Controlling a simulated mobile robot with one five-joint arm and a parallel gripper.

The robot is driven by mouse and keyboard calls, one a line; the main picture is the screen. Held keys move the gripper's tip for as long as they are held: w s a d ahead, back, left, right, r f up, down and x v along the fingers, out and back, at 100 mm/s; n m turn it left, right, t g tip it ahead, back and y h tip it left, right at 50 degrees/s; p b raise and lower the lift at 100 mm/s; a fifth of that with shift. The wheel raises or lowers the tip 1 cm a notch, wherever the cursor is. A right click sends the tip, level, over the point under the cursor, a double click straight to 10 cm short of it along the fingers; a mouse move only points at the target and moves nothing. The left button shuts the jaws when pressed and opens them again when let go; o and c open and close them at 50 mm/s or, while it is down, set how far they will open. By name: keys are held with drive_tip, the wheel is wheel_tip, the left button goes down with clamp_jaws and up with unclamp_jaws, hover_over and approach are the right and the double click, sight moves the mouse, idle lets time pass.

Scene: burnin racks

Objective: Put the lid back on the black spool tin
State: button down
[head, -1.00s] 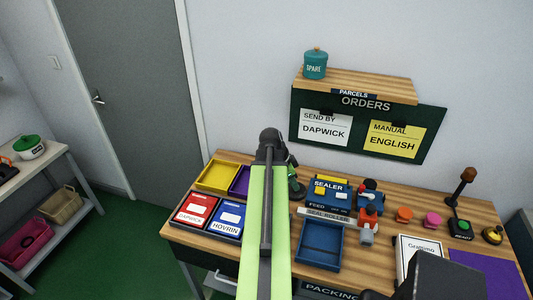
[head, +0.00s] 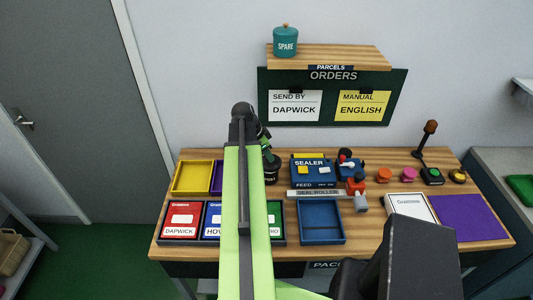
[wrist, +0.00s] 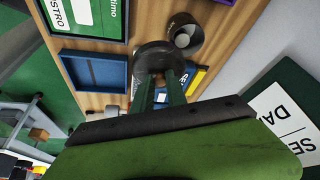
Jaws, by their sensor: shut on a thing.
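The black spool tin (head: 271,172) stands on the wooden bench just behind and right of my arm in the head view, partly hidden. In the wrist view the tin (wrist: 186,36) shows its round opening with a pale grey core inside, uncovered. My gripper (wrist: 160,82) has its green fingers shut on a dark round lid (wrist: 153,56). The lid is beside the tin in that view, and its height above the bench is hard to tell. In the head view my gripper (head: 267,150) points down near the tin, and the lid is not distinguishable there.
A blue sealer (head: 310,172) stands right of the tin, with a blue tray (head: 343,229) in front. A yellow tray (head: 175,185) and card trays lie left. A teal spare tin (head: 285,43) sits on the shelf above. A purple mat (head: 470,218) lies right.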

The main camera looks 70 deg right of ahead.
drive_tip(key=w+d+f+n+b, duration=0.1)
drive_tip(key=w+d+f+b, duration=0.1)
drive_tip(key=d, duration=0.5)
wheel_tip(320, 180, down, 2)
drive_tip(key=shift+w+f+b, duration=0.2)
drive_tip(key=shift+w+b, duration=0.2)
drive_tip(key=shift+b, duration=0.05)
drive_tip(key=shift+d+f, duration=0.1)
wheel_tip(320, 180, down, 6)
drive_tip(key=b, duration=0.6)
drive_tip(key=shift+w, duration=0.15)
drive_tip(key=shift+f+b, duration=0.2)
drive_tip(key=shift+b, duration=0.1)
idle(0.7)
